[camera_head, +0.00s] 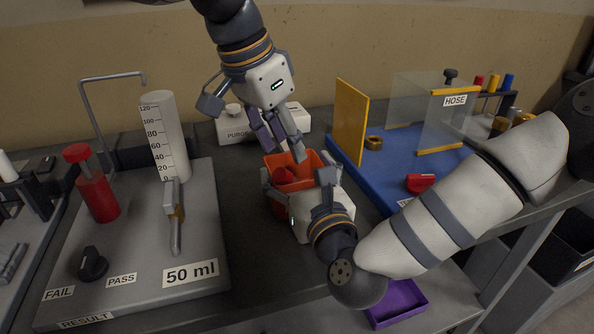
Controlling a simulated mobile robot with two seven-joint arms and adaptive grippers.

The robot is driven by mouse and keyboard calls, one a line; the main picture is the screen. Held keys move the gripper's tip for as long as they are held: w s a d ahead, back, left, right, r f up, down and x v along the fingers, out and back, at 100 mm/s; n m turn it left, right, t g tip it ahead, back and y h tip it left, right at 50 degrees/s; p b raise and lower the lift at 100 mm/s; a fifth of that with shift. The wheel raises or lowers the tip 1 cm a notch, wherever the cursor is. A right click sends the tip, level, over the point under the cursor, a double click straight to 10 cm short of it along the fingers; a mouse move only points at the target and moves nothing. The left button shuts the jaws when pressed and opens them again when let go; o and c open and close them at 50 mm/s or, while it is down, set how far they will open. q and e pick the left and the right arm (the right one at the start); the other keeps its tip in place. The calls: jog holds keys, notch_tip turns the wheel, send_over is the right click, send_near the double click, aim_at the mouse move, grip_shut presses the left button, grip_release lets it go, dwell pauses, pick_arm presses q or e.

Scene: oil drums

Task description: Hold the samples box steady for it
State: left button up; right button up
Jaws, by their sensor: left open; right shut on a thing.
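The orange-red box (309,160), which I take to be the samples box, stands open-topped near the middle of the dark bench. A darker red thing shows inside it; I cannot tell what it is. My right gripper (297,183) comes from the right and is shut on the box, hiding part of its near side. My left gripper (252,126) hangs from the top above the box's far left side, its fingers apart. A purple-grey piece (263,130) shows between or beside its fingers; I cannot tell whether it touches the gripper.
On the left stand a grey 50 ml panel (137,262), a white graduated cylinder (165,135) and a red bottle (97,197). A PURGE block (236,131) is behind the box. A blue tray (357,172) with a yellow panel (351,120) lies right. A purple tray (398,300) sits below.

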pick_arm(q)
jog(key=v, duration=1.2)
pick_arm(e)
jog(key=o, duration=1.2)
jog(key=shift+c, duration=0.2)
jog(key=v, duration=1.2)
